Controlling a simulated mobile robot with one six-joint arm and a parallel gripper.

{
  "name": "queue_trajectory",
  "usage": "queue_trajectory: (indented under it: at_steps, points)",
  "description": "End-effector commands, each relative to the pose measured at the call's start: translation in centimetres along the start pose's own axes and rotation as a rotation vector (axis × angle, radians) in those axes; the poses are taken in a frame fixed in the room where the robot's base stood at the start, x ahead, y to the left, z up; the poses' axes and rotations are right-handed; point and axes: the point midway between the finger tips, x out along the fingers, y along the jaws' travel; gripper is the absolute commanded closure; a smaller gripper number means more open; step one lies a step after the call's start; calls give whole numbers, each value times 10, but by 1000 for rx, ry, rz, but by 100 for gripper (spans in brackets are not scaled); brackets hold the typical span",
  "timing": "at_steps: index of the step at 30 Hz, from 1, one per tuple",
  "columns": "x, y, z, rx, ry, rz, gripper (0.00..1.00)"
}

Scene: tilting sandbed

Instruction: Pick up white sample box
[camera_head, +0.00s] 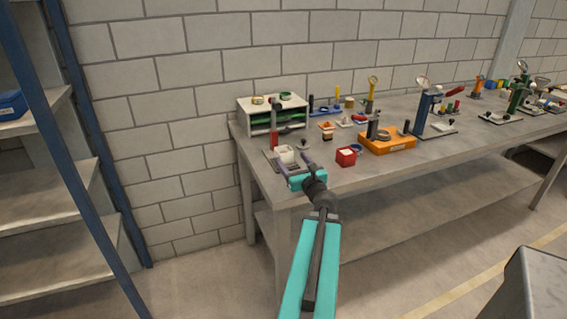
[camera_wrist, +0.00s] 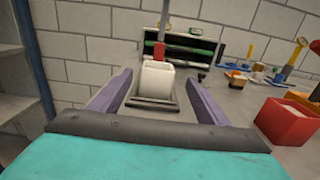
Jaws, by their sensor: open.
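The white sample box (camera_head: 285,153) stands upright near the left end of the workbench, on the dark plate of a small red-topped stand. In the wrist view the white box (camera_wrist: 157,79) is straight ahead, between the two purple fingers and a little beyond their tips. My gripper (camera_head: 303,162) is at the bench's front left corner, just in front of the box. In the wrist view my gripper (camera_wrist: 155,84) is open and empty, with a finger on each side of the box's line.
A red box (camera_head: 346,157) with a pale top stands to the right. Behind is a white shelf unit (camera_head: 272,104). An orange tray (camera_head: 387,142) and several instruments fill the bench (camera_head: 330,180) farther right. A blue-framed rack (camera_head: 75,165) stands at left.

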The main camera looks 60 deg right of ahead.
Motion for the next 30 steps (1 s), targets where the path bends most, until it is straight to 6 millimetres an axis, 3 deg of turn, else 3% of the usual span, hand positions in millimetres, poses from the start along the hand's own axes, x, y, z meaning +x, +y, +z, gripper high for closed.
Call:
queue_trajectory:
  at_steps: [18,30]
  points:
    - [54,1,1,0,0,1,31]
    - [61,2,0,1,-1,1,31]
